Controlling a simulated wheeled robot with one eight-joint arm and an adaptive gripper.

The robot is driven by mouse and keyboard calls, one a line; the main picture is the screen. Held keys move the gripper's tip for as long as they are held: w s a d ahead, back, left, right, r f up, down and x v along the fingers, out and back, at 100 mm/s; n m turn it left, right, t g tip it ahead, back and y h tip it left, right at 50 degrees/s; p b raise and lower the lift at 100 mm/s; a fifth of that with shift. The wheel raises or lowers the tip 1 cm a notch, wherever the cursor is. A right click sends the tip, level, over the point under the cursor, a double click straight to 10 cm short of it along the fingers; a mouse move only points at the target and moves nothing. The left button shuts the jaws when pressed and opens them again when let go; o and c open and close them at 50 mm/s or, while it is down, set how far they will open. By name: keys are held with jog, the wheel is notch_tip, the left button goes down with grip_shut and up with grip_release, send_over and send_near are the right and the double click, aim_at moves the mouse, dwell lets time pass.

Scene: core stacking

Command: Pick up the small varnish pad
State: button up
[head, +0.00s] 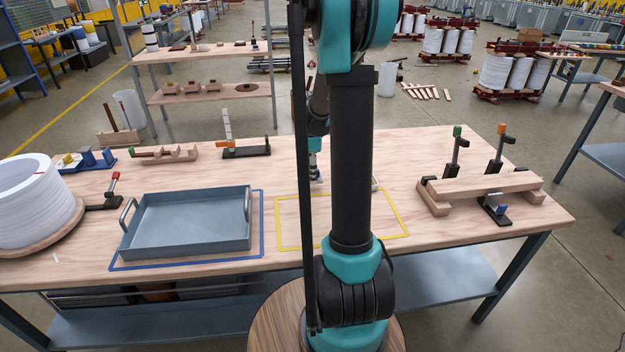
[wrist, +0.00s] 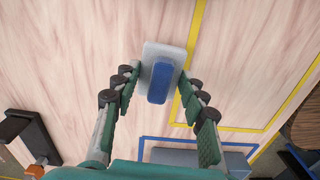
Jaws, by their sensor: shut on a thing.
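The small varnish pad (wrist: 149,55) is a pale grey block with a blue grip (wrist: 160,82) on top, seen in the wrist view. My gripper (wrist: 159,78) has its two fingers closed on either side of the pad. In the head view my gripper (head: 316,172) is at the back of the table, partly hidden behind my own arm. I cannot tell whether the pad touches the table or hangs just above it.
The yellow outline (head: 281,223) on the wooden table is beside the pad. A grey tray (head: 190,247) stands inside a blue outline to the left. A clamped beam (head: 485,187) is at right, a white spool (head: 38,213) at left, and a dark stand (head: 245,152) behind.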

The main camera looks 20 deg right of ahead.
notch_tip(320, 180, up, 16)
jog(key=shift+r, duration=0.25)
jog(key=o, duration=0.6)
jog(key=shift+c, duration=0.2)
jog(key=c, duration=0.4)
jog(key=shift+c, duration=0.2)
